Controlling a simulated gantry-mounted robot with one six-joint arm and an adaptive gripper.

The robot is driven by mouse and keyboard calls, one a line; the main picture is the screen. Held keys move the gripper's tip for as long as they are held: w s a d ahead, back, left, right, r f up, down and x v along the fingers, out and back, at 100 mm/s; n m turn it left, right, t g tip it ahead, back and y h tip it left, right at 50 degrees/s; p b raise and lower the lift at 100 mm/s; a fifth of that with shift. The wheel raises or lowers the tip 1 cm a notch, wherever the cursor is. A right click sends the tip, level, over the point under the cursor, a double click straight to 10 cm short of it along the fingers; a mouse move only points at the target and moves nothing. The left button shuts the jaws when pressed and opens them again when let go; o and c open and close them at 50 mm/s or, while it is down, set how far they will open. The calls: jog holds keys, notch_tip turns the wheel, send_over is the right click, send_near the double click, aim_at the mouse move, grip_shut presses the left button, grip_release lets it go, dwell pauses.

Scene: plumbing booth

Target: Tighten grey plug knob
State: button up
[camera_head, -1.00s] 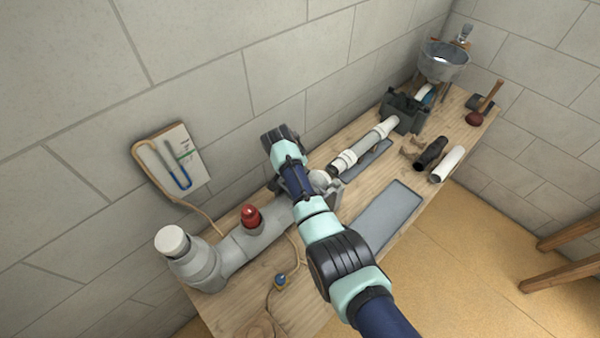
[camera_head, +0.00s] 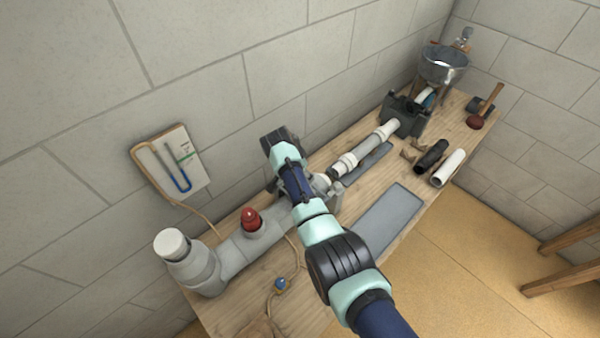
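A grey pipe assembly (camera_head: 231,258) lies along the left part of the bench. It has a white cap (camera_head: 171,243) on its left end and a red plug (camera_head: 251,219) standing on top. Its right end has a light grey round part (camera_head: 321,182) beside my arm; I cannot tell whether this is the grey plug knob. My arm reaches in from the lower right over this end. My wrist covers most of my gripper, so its fingers, their opening and any contact with the knob are hidden.
A gauge board (camera_head: 171,162) with a blue tube hangs on the wall at left, its hose running down to the bench. A flat grey tray (camera_head: 389,220) lies right of my arm. Farther back are a white pipe (camera_head: 366,146), a dark vise (camera_head: 404,114) and a metal bowl (camera_head: 443,66).

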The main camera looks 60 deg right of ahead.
jog(key=v, duration=1.2)
jog(key=shift+d, duration=0.1)
